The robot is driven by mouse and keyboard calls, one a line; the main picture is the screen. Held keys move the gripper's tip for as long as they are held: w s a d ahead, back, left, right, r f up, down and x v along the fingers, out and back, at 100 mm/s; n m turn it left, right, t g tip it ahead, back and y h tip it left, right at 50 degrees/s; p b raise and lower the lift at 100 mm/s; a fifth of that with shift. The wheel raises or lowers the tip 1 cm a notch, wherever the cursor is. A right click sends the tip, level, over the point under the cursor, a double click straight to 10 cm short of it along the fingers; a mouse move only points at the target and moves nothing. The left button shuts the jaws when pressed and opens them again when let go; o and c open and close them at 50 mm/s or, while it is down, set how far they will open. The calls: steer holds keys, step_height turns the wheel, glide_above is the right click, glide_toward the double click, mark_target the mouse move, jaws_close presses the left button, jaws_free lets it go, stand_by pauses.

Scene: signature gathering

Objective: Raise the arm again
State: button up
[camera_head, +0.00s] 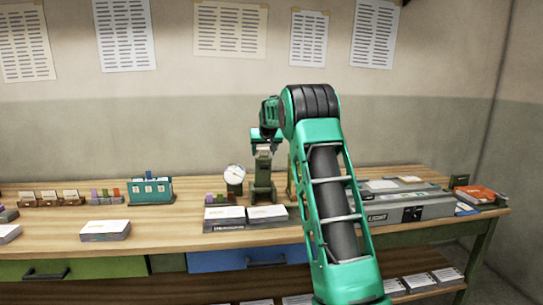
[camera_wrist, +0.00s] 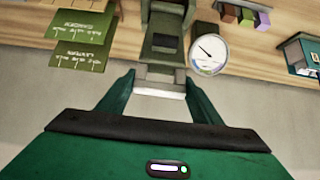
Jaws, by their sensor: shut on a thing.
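An olive-green press-like device (camera_head: 263,188) stands upright on the workbench, left of my arm in the head view. It also shows at the top middle of the wrist view (camera_wrist: 162,45). My gripper (camera_head: 264,148) is at the top of this device. In the wrist view my gripper (camera_wrist: 160,84) has its two dark green fingers on either side of a grey-green, pale-edged part of the device, and is shut on it. I cannot tell exactly how this part joins the rest. My arm hides the area to the device's right in the head view.
A round dial gauge (camera_head: 235,174) stands just left of the device. Paper stacks (camera_head: 225,213) lie in front, and a grey case (camera_head: 408,208) is at the right. A teal box (camera_head: 151,190) stands further left. Paper sheets hang on the wall.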

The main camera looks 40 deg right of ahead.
steer(key=shift+w+a+r, duration=0.2)
steer(key=shift+w+r, duration=0.05)
steer(key=shift+w, duration=0.05)
steer(key=o, duration=1.4)
steer(key=shift+o, duration=0.6)
steer(key=shift+s+d+f, duration=0.1)
steer(key=v, duration=1)
steer(key=shift+s, duration=0.25)
steer(key=shift+s, duration=0.1)
